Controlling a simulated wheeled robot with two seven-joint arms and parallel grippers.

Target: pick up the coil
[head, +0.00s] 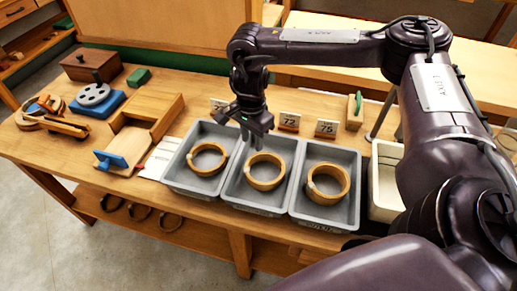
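Three pale wooden coils lie in three grey trays, one coil to a tray. The left coil (207,159) is in the left tray (180,180), the middle coil (265,171) in the middle tray (245,203), and the right coil (328,182) in the right tray (325,217). Each coil has a small pale patch on its band. My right gripper (244,135) points down above the area between the left and middle trays, behind the middle coil. It appears apart from the coils. Its finger opening is too small to make out. My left gripper is not in view.
Number cards, including 72 (289,122) and 75 (326,129), stand behind the trays. A cream bin (383,206) is right of them, partly behind my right arm. A wooden fixture (128,147) and clamps (55,122) occupy the left. Dark rings (140,211) lie on the lower shelf.

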